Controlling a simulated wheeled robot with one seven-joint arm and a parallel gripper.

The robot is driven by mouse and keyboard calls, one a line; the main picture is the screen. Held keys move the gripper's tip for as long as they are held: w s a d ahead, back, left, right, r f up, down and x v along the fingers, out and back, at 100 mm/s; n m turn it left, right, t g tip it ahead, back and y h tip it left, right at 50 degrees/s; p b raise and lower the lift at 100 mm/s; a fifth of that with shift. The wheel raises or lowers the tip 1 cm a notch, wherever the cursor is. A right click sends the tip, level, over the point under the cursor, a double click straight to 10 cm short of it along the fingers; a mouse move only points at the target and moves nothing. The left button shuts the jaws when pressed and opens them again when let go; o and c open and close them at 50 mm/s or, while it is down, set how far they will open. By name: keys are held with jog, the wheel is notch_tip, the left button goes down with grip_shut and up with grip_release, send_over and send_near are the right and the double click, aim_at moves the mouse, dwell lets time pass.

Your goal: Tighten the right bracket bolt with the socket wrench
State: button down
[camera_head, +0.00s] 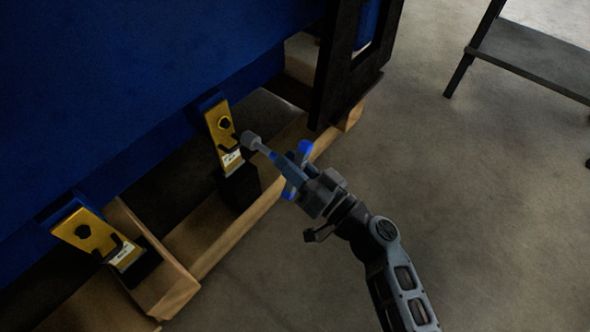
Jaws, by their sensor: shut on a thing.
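My gripper (296,170) is shut on the socket wrench (263,149), near the middle of the view. The wrench's grey socket head points up and left and is close to the right bracket (213,122), a yellow plate on the blue engine. The right bracket bolt (224,123) is dark and sits on the upper part of this plate. The socket appears to the right of the bolt and a little lower, apart from it in the picture; the exact depth gap is hard to tell. The left bracket (77,227) is also yellow, with a dark bolt (83,231).
The blue engine body (120,70) fills the upper left. Wooden beams (232,232) run below the brackets. A black upright frame (335,75) stands behind the gripper. A dark table or bench (530,52) is at the upper right. The floor (480,200) at right is clear.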

aim_at(272, 155)
jog(key=shift+a+f+n+b, duration=0.1)
jog(key=shift+f+n+b, duration=0.2)
jog(key=shift+n+b, duration=0.5)
jog(key=n+g+y+b, duration=0.1)
jog(key=n+b, duration=0.2)
jog(key=b, duration=0.2)
jog(key=shift+w+a, duration=0.1)
jog(key=shift+a, duration=0.1)
jog(key=shift+r+n+p, duration=0.3)
jog(key=shift+r+n, duration=0.1)
jog(key=shift+n, duration=0.4)
jog(key=n, duration=0.2)
jog(key=n+g, duration=0.1)
jog(key=n, duration=0.2)
jog(key=a+n+y, duration=0.1)
jog(key=n, duration=0.1)
jog(key=shift+w+n+g, duration=0.2)
jog(key=shift+n+g, duration=0.1)
jog(key=shift+g, duration=0.1)
jog(key=shift+f+x, duration=0.1)
jog(key=shift+x, duration=0.7)
jog(key=shift+f+x, duration=0.15)
jog(key=shift+x, duration=0.65)
jog(key=shift+w, duration=0.15)
